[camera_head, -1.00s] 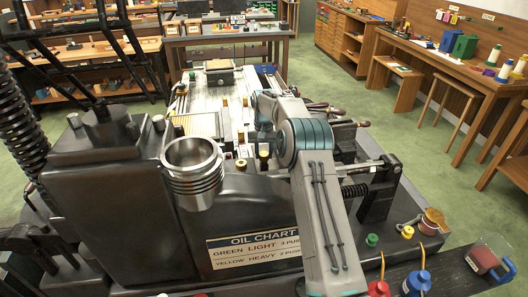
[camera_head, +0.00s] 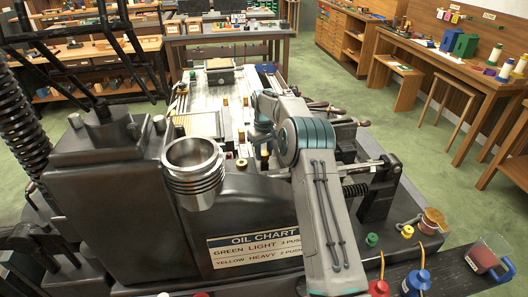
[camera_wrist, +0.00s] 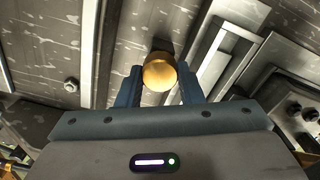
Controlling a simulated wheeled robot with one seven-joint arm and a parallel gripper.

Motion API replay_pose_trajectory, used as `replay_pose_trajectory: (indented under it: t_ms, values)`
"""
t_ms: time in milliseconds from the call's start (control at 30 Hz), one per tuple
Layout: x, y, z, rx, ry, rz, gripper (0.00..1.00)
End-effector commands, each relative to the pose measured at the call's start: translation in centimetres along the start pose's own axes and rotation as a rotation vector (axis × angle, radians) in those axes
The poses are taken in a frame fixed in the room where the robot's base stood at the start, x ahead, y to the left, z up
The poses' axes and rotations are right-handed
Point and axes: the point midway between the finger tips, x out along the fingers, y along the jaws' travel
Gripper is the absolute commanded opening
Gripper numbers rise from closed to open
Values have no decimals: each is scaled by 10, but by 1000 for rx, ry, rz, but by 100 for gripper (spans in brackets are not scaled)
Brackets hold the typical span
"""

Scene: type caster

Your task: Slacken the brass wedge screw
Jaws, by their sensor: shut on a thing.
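In the wrist view the brass wedge screw (camera_wrist: 159,72) shows as a round golden knob head. My gripper (camera_wrist: 160,84) has one finger on each side of it and is shut on it. The screw's lower part is hidden behind its head, with a dark slot or shadow just above it. In the head view my arm reaches over the machine, and my gripper (camera_head: 262,142) is small and partly hidden by the arm. Other brass knobs stand close by, and I cannot tell there which one is held.
A dark machine body with a ribbed metal cup (camera_head: 194,172) and an oil chart plate (camera_head: 255,246) stands in front. Oil bottles (camera_head: 416,284) and a red-filled jug (camera_head: 486,256) are at the lower right. In the wrist view a raised metal bar (camera_wrist: 222,60) lies close right of my gripper.

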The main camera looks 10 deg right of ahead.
Motion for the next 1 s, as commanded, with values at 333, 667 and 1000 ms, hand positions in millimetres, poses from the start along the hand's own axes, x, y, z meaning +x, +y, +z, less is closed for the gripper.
replay_pose_trajectory:
  t_ms: [333, 667, 1000]
  values:
    - [0, -1, -1, -5, 2, -1, 11]
    - [0, -1, 0, -4, 1, -1, 55]
    - [-38, 0, -1, -4, 6, 2, 55]
